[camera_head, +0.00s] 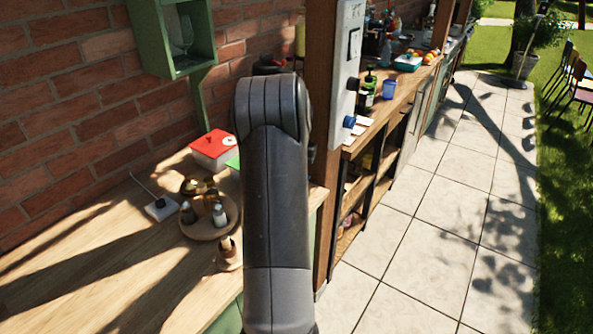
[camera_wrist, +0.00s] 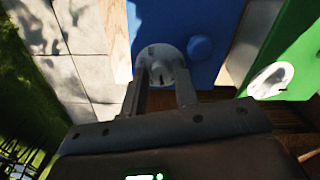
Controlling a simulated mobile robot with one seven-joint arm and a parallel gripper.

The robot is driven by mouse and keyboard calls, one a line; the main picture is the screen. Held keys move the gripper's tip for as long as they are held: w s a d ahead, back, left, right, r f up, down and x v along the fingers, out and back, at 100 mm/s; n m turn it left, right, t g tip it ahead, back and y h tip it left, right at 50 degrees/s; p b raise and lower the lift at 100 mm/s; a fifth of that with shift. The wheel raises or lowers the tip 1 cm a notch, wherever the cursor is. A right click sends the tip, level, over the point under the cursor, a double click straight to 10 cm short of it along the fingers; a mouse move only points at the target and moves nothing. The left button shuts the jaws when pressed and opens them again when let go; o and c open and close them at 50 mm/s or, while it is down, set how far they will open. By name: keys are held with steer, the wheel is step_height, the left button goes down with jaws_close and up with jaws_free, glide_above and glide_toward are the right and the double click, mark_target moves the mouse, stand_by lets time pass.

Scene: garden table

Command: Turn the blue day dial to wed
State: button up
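In the wrist view a blue box or panel (camera_wrist: 200,18) fills the top middle. On it is a round white dial face (camera_wrist: 168,56) with small dark marks, too small to read. A raised blue round knob (camera_wrist: 200,47) sits to the right of the dial face. My gripper (camera_wrist: 165,78) points at the dial face, its two fingers apart and overlapping the lower part of the dial. I cannot tell whether the fingers touch anything on it. In the head view my arm hides the gripper and the blue box.
A green box with a white disc (camera_wrist: 270,80) stands right of the blue one in the wrist view. In the head view a red-topped box (camera_head: 213,144), a round tray (camera_head: 196,233) with bottles, and a wooden post (camera_head: 326,190) are close to my arm.

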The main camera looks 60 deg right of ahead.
steer(key=shift+o, duration=1.3)
steer(key=shift+r, duration=0.15)
step_height(320, 180, up, 11)
steer(key=shift+f, duration=0.2)
steer(key=shift+s, duration=0.1)
